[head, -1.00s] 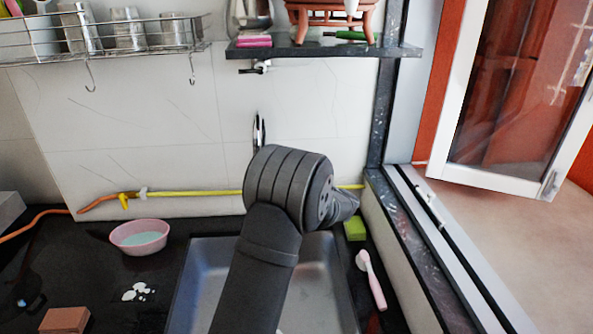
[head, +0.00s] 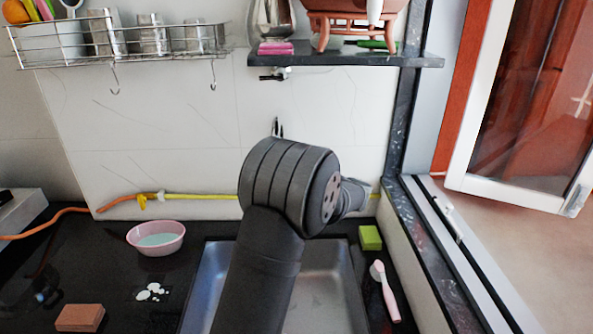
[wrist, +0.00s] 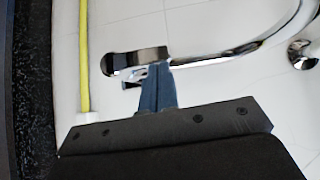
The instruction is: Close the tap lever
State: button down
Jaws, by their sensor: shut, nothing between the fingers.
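The chrome tap (wrist: 235,55) shows in the wrist view as a curved pipe from a round wall fitting at right to a thicker end at left. Which part is the lever is not clear there. My gripper (wrist: 157,68) is shut and empty, its bluish fingertips right at the thicker end. I cannot tell whether they touch. In the head view, a slim metal piece (head: 277,127) rises just above my arm, which hides what is below it. A small fitting with a dark handle (head: 274,75) is on the wall under the shelf.
A yellow hose (head: 205,196) runs along the wall. The sink (head: 335,290) is below my arm, with a pink bowl (head: 155,238) at left. A green sponge (head: 370,237) and pink brush (head: 386,290) lie at right, beside the window ledge.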

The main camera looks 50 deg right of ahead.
jog(key=s+d, duration=0.3)
jog(key=s, duration=0.9)
jog(key=c, duration=1.6)
grip_release()
jog(key=shift+s+a+r, duration=0.1)
jog(key=shift+s, duration=0.25)
jog(key=o, duration=1.3)
